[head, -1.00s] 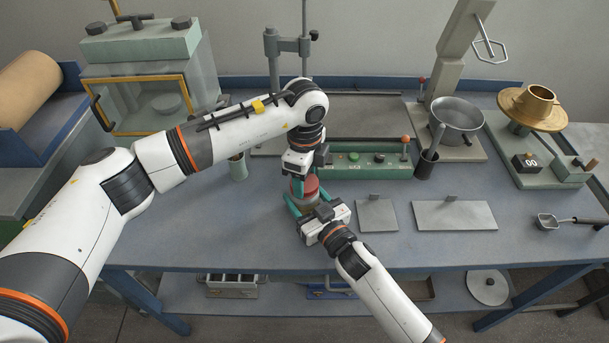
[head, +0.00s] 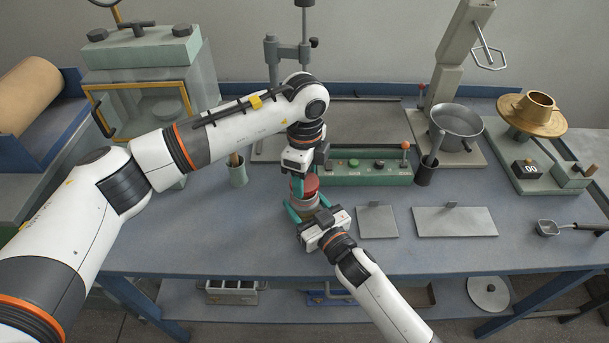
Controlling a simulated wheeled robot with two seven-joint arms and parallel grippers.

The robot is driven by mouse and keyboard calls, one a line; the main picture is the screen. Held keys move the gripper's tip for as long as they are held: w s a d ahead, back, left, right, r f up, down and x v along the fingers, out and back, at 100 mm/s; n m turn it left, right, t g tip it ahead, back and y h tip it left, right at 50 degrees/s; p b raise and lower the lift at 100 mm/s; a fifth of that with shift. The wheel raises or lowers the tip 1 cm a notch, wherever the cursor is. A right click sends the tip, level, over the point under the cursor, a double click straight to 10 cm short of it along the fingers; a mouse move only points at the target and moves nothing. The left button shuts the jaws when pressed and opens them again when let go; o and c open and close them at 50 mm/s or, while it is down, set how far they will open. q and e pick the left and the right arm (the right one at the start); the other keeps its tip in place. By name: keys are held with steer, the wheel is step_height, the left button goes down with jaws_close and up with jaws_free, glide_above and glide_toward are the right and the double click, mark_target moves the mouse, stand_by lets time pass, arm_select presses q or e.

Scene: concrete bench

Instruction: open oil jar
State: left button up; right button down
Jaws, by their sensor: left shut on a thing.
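The oil jar (head: 309,208) stands on the bench near its front middle, with a pale body and a red lid (head: 306,186) on top. My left gripper (head: 306,178) reaches down from above and is shut on the red lid. My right gripper (head: 308,207) comes in from the front, with its teal fingers on either side of the jar's body. I cannot tell whether those fingers press on it. The grippers hide part of the jar, and no gap shows between lid and body.
A green control box (head: 365,172) stands just behind the jar, with a dark cup (head: 425,172) at its right end. A small cup (head: 238,172) stands to the left. Two flat grey plates (head: 377,222) (head: 455,221) lie to the right.

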arm_select(q)
steer(key=shift+r, duration=1.85)
arm_select(e)
steer(key=shift+c, duration=1.5)
jaws_free()
steer(key=shift+s, duration=0.1)
